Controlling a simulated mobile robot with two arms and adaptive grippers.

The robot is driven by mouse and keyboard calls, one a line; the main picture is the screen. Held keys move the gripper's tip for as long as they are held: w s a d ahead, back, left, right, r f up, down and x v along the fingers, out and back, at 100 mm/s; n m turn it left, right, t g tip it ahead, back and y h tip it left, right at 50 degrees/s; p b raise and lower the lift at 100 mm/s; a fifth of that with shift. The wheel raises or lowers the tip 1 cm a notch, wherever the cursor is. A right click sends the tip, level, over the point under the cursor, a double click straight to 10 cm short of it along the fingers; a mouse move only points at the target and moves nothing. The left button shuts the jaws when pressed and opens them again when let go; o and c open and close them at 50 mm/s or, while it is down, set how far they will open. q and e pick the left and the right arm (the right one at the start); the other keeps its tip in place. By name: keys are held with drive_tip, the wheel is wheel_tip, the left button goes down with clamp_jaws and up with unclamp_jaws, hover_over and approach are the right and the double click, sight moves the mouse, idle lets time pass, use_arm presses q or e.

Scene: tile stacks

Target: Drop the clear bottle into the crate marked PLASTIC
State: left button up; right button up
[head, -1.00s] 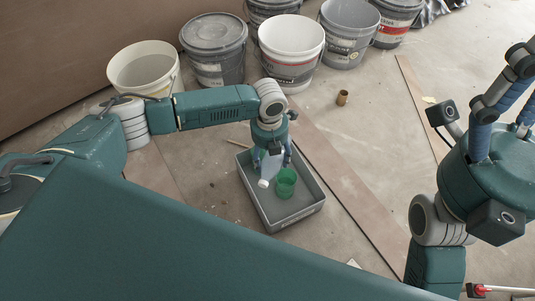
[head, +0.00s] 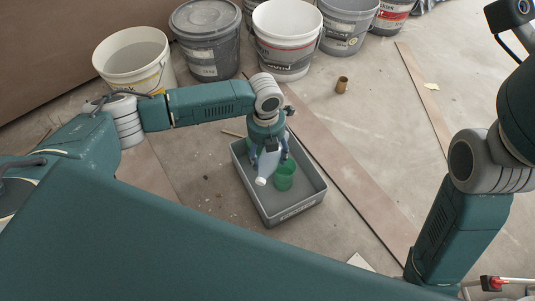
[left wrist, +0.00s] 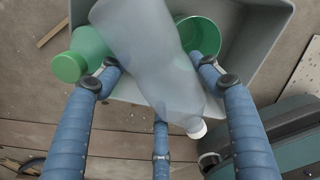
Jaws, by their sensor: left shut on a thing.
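The clear bottle (head: 271,161) with a white cap is held by my left gripper (head: 269,152), tilted cap-down over the grey crate (head: 270,216). In the left wrist view the clear bottle (left wrist: 150,55) lies between blue fingers (left wrist: 163,80), its white cap (left wrist: 196,128) toward the camera side. The crate's front wall carries a label too small to read. A green cup-like thing (head: 284,177) is in the crate, also seen in the left wrist view (left wrist: 200,36).
Several buckets stand along the back, including a white one (head: 287,40) and a cream one (head: 134,65). A small brown cylinder (head: 342,85) stands on the floor. A long board (head: 345,180) lies right of the crate. A red-and-white tool (head: 492,283) lies lower right.

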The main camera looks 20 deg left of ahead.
use_arm(q)
drive_tip(key=o, duration=1.1)
drive_tip(key=shift+r, duration=0.1)
wheel_tip(320, 180, up, 12)
drive_tip(key=shift+a+f, duration=0.1)
drive_tip(key=shift+a, duration=0.05)
